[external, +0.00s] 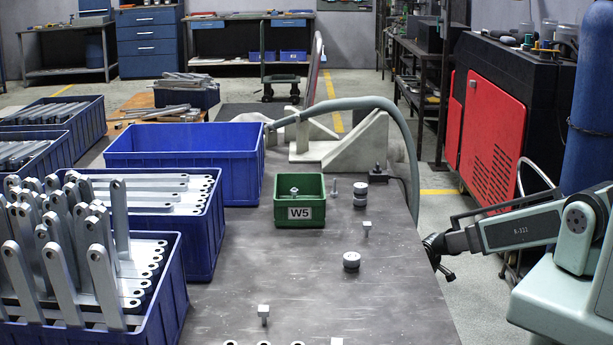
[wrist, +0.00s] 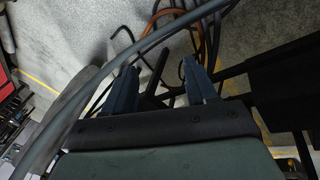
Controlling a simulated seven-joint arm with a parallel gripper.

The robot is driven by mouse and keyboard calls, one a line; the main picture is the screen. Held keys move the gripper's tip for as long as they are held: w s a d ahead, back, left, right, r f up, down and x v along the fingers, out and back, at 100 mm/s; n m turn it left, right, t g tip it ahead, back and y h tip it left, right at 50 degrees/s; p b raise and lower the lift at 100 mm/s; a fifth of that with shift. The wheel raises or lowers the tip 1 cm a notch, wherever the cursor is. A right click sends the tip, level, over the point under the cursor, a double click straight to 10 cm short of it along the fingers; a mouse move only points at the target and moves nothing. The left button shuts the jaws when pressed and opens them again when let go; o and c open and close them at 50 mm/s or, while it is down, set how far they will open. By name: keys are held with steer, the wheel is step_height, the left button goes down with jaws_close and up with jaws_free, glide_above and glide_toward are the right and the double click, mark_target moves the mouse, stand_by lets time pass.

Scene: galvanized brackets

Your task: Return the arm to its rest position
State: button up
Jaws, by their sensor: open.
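My gripper (external: 437,253) is at the right edge of the table in the external view, at the end of my arm reaching in from the right. In the wrist view, its two blue-grey fingers (wrist: 155,90) stand apart with nothing held between them. Behind the fingers are hoses and the grey floor. The fingers look small and dark in the external view, and their exact distance from the table edge is hard to tell.
The grey table (external: 300,275) holds a green W5 bin (external: 300,213), several small metal parts, and an empty blue crate (external: 185,150). Blue crates of galvanized brackets (external: 105,260) fill the left. A grey hose (external: 395,115) arches at the back. A red-and-black cabinet (external: 495,125) stands behind my arm.

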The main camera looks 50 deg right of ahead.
steer(key=s+a+f+g+y, duration=0.1)
steer(key=s+a+g, duration=0.2)
steer(key=s+a, duration=0.3)
steer(key=s+a+f+m+g+y, duration=0.1)
steer(key=s+a, duration=0.5)
steer(key=s, duration=1)
steer(key=s+a+f+m+g, duration=0.1)
steer(key=s+a+f+g, duration=0.2)
steer(key=s+a, duration=0.4)
steer(key=s+g, duration=0.1)
steer(key=s, duration=0.3)
steer(key=shift+s+g+y, duration=0.15)
steer(key=shift+g+y, duration=0.25)
